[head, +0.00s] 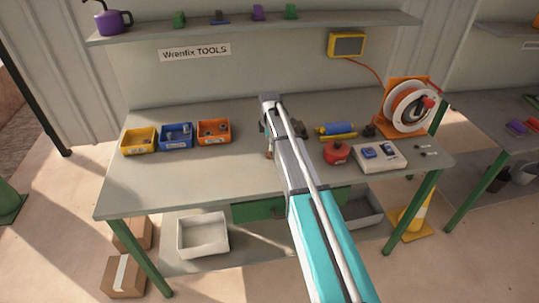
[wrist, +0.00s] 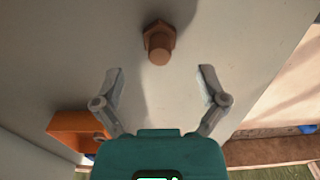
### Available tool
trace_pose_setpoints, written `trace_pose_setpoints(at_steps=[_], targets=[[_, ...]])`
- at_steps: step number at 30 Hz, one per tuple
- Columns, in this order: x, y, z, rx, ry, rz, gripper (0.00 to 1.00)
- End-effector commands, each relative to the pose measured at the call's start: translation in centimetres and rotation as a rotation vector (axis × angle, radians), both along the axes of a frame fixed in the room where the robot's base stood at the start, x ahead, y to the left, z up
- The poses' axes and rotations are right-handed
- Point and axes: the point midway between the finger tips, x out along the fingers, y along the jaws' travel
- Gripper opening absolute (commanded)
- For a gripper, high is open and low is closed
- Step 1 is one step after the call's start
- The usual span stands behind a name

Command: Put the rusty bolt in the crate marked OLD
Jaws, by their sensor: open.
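The rusty bolt (wrist: 159,44) is orange-brown with a hexagonal head. In the wrist view it is on the grey worktop at top centre, its shank pointing toward the camera. My gripper (wrist: 161,80) is open and empty, with its fingers spread. The bolt appears just beyond the fingertips, between their lines and apart from both. In the head view my arm covers much of the bench centre, and a small brown bit by it may be the bolt. Yellow (head: 139,141), blue (head: 176,136) and orange (head: 214,131) crates stand at left; I cannot read their labels.
An orange crate edge (wrist: 78,126) shows at lower left in the wrist view. Right of my arm are a red round object (head: 337,152), a blue-and-yellow tool (head: 336,130), a pale panel (head: 380,155) and a cable reel (head: 408,106). Worktop before the crates is clear.

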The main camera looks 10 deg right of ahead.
Motion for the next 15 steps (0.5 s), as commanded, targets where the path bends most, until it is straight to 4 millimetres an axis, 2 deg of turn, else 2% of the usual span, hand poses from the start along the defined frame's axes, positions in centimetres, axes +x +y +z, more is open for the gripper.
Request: trace_pose_setpoints(at_steps=[8, 15], targets=[[0.0, 0.0, -0.3, 0.0, 0.0, 0.0, 0.92], [0.0, 0.0, -1.9, 0.0, 0.0, 0.0, 0.92]])
